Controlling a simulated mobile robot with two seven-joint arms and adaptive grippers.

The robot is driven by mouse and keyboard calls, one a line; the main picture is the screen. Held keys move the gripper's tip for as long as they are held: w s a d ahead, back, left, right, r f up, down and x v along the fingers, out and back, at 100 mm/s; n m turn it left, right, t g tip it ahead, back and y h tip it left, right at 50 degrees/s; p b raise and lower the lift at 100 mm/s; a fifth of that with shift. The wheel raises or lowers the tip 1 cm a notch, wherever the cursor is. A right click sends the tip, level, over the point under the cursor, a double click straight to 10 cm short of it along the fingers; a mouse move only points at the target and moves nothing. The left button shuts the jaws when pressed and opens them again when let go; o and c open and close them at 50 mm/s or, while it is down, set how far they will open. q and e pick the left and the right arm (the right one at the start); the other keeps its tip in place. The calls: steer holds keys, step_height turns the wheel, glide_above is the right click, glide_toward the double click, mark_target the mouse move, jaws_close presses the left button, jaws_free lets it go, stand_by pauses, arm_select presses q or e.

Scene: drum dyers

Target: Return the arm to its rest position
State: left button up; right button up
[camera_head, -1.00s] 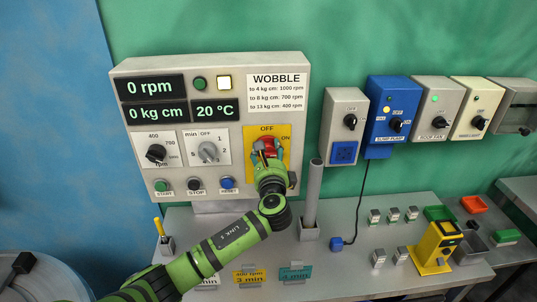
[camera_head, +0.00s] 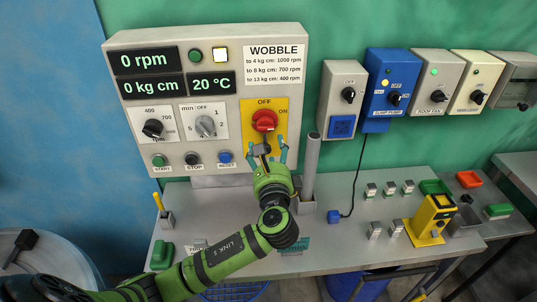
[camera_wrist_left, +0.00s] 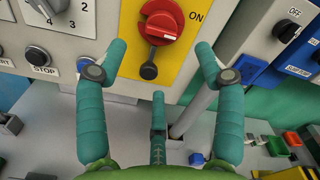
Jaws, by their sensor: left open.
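My left arm (camera_head: 226,252) reaches in from the lower left to the front of the control panel (camera_head: 180,60). My left gripper (camera_head: 269,158) is open and empty, with its teal fingers spread just below the red rotary switch (camera_head: 264,121). The switch sits on a yellow plate marked OFF and ON. In the wrist view the red switch (camera_wrist_left: 163,20) is beyond the fingers and apart from them. A black piece (camera_wrist_left: 149,68) hangs below it, between the fingertips. The panel displays read 0 rpm, 0 kg cm and 20 °C. My right gripper is not in view.
A grey upright post (camera_head: 311,168) stands close right of the gripper. A yellow-handled tool (camera_head: 160,202) and a green block (camera_head: 163,255) are on the bench near the arm. A yellow device (camera_head: 430,220) and small weights stand at right. Switch boxes line the wall.

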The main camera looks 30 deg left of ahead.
arm_select(q)
steer(key=shift+s+d, duration=0.3)
steer(key=shift+s, duration=0.25)
